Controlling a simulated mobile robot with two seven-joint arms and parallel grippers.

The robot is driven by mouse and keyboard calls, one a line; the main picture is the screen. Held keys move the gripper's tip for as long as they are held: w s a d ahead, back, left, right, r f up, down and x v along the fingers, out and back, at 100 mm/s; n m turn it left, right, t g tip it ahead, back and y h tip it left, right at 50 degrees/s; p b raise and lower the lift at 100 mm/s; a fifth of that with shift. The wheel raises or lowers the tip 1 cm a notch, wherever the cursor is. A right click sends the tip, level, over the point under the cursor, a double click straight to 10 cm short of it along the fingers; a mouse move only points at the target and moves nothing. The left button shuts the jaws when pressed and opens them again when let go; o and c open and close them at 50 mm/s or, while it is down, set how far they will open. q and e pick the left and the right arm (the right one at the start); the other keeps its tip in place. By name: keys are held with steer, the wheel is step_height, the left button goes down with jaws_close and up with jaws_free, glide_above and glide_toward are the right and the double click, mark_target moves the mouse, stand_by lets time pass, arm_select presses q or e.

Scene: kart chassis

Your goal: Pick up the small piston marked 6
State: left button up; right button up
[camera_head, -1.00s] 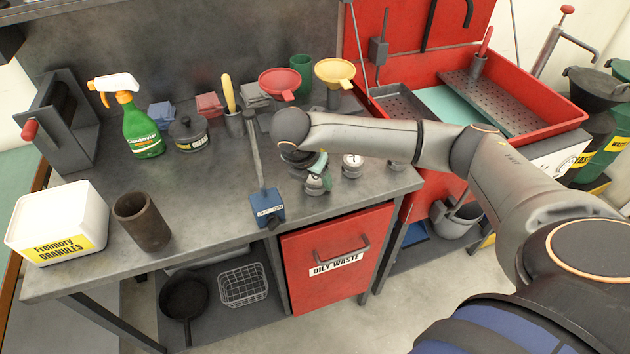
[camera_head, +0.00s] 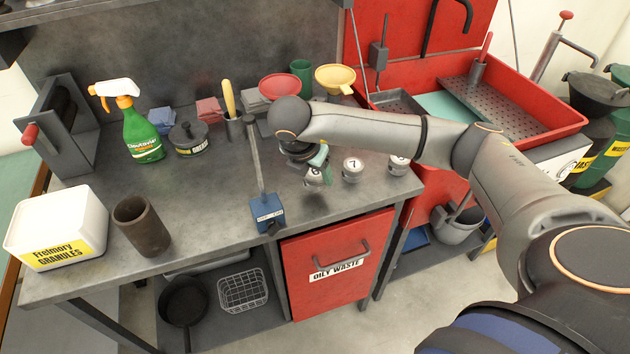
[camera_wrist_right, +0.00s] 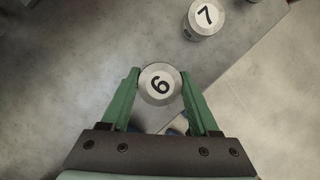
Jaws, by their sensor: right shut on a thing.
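The piston marked 6 sits between the green fingertips of my right gripper (camera_wrist_right: 161,88) in the right wrist view. The gripper is shut on it, and the round face of piston 6 (camera_wrist_right: 160,85) with its black number is toward the camera. In the head view, piston 6 (camera_head: 318,177) hangs under my right gripper (camera_head: 318,162), seemingly a little above the bench, partly hidden by the fingers. My left gripper is not in view.
Another piston (camera_head: 397,165) stands near the bench's right end. Funnels and a spray bottle (camera_head: 141,133) stand behind.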

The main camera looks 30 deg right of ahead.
steer(key=s+a+r+p, duration=0.1)
steer(key=s+a+r, duration=0.1)
steer(key=s+r, duration=0.8)
steer(key=s, duration=0.3)
steer(key=shift+s+a+p, duration=0.3)
steer(key=shift+s+p, duration=0.05)
steer(key=shift+s, duration=0.05)
steer(key=shift+f, duration=0.1)
